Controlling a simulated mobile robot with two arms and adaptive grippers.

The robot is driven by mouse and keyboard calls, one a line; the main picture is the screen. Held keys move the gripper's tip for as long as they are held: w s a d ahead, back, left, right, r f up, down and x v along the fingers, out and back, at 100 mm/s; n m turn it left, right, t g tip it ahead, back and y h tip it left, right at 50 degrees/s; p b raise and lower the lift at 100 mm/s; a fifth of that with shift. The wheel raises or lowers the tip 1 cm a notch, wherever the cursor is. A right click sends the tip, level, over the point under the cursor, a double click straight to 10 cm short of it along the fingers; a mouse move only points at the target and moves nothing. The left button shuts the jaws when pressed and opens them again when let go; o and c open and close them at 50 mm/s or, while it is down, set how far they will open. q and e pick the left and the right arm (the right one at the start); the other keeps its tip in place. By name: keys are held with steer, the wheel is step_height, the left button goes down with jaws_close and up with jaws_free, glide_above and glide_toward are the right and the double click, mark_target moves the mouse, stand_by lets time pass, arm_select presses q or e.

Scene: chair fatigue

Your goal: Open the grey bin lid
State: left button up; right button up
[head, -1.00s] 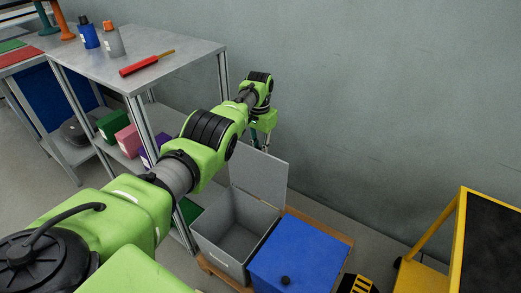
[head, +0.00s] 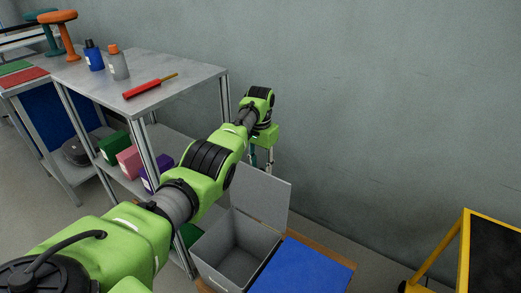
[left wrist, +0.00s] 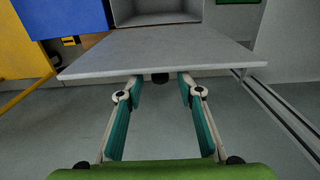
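The grey bin (head: 232,248) is open. Its grey lid (head: 262,198) stands up at the bin's back edge. My left gripper (head: 261,166) is behind the lid's top edge, with its fingers pointing down. In the left wrist view the lid (left wrist: 160,52) lies just beyond the fingertips. A small black knob (left wrist: 160,78) shows at the lid's near edge, between the two tips. The teal fingers of the left gripper (left wrist: 160,88) are spread apart, with nothing seen held between them. My right gripper is not in view.
A blue bin (head: 303,270) with its lid down stands right of the grey bin. A metal table (head: 150,72) with a lower shelf is at the left. The wall is close behind.

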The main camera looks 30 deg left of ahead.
arm_select(q)
step_height(320, 180, up, 9)
steer(key=shift+s, duration=0.1)
stand_by(0.6)
